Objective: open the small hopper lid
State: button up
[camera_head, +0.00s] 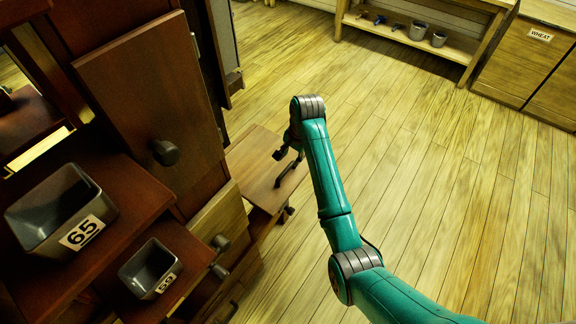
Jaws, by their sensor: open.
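My gripper (278,170) is open and empty at the end of my teal arm, its fingers pointing left. In the picture it overlaps a flat brown wooden panel (248,158) beside the dark cabinet. I cannot tell whether it touches the panel. A dark knob (290,210) shows at the panel's near right edge. A reddish-brown panel (140,95) with a round dark knob (166,152) stands on the cabinet at left, apart from my gripper. No part is marked as the small hopper lid, so I cannot tell which panel it is.
A grey bin labelled 65 (82,234) and a smaller labelled bin (165,283) sit on dark shelves at left. A bench (440,58) with pails stands at the back, beside a cabinet marked WHEAT (527,55). The plank floor (450,160) right of my arm is clear.

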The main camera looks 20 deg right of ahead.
aim_at(288, 169)
jog(key=f, duration=0.4)
jog(key=w+f, duration=0.1)
jog(key=f, duration=0.2)
jog(key=shift+a+f, duration=0.1)
jog(key=shift+a, duration=0.3)
grip_shut()
